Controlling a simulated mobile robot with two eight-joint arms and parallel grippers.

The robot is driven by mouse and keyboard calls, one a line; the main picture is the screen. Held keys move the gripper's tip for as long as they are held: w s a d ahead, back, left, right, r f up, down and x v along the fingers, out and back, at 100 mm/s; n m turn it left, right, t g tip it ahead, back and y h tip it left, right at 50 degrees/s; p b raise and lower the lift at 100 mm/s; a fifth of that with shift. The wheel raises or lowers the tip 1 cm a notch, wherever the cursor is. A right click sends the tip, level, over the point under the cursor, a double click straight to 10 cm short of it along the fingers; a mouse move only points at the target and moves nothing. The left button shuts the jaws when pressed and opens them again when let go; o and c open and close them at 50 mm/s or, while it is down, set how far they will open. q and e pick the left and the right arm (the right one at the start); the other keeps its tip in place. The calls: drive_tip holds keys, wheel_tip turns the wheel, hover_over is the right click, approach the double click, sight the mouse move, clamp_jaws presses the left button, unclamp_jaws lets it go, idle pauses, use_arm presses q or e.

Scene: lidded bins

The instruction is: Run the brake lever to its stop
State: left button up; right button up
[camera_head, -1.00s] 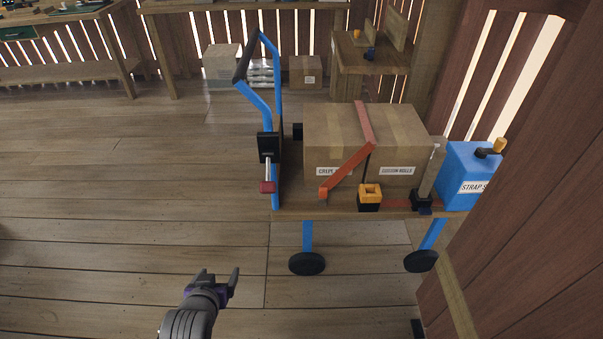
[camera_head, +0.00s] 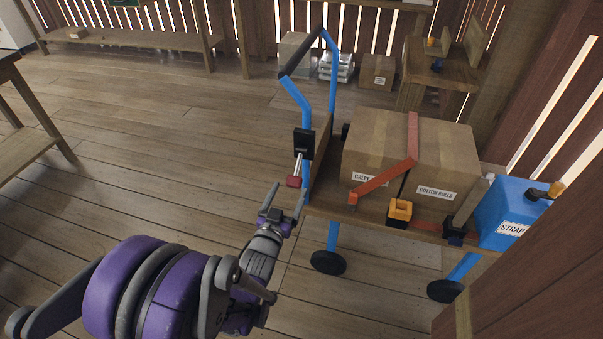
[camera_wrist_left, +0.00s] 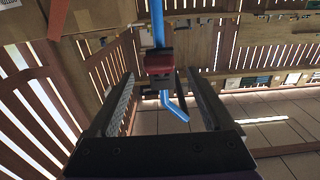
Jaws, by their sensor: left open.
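The brake lever (camera_head: 297,166) is a thin metal rod with a red grip (camera_head: 293,181). It slants down from a black housing (camera_head: 304,144) on the cart's blue handle post. In the left wrist view the red grip (camera_wrist_left: 159,63) sits beyond the fingertips, roughly between the two fingers. My left gripper (camera_head: 285,200) is open and empty, just below the red grip in the head view and apart from it. My right gripper is not in view.
The cart (camera_head: 345,213) carries cardboard boxes (camera_head: 425,155) under an orange strap (camera_head: 382,182) and a blue container (camera_head: 505,212). A wooden wall (camera_head: 540,280) stands close on the right. The floor left of the cart is clear.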

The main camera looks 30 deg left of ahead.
sight(295, 180)
use_arm(q)
drive_tip(key=x, duration=0.8)
drive_tip(key=shift+d+b, duration=0.1)
drive_tip(key=shift+b, duration=0.25)
drive_tip(key=shift+c, duration=0.2)
clamp_jaws()
drive_tip(key=shift+w, duration=0.1)
